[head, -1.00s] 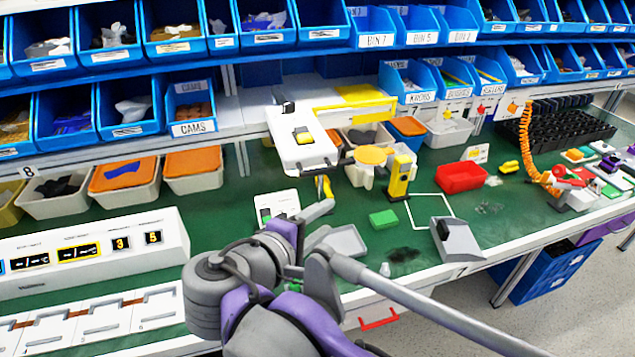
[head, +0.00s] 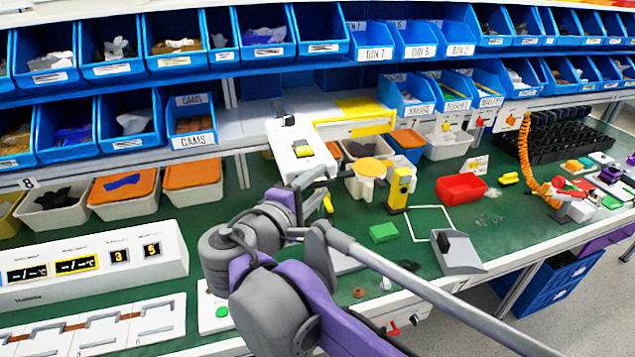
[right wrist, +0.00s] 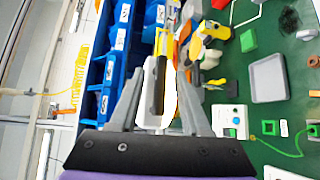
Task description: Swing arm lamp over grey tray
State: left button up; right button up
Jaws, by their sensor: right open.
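The lamp head (head: 285,143), a white box with a yellow patch on top and a dark bar along its front edge, hangs over the back of the bench. My right gripper (head: 312,187) is at its front edge in the head view. In the right wrist view the open fingers (right wrist: 158,108) stand either side of a dark bar with white and yellow behind it; I cannot tell whether they touch it. The grey tray (right wrist: 268,78) lies flat and empty on the green mat. In the head view the tray (head: 345,262) is partly hidden by my arm. My left gripper is not in view.
A yellow device (head: 399,190), a green block (head: 383,232) and a grey wedge-shaped box (head: 458,254) stand right of my arm. Blue bins (head: 125,115) line the shelves behind. A white display panel (head: 90,265) is at left.

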jog(key=shift+w, duration=0.1)
grip_shut()
jog(key=shift+f, duration=0.1)
dwell(1.3)
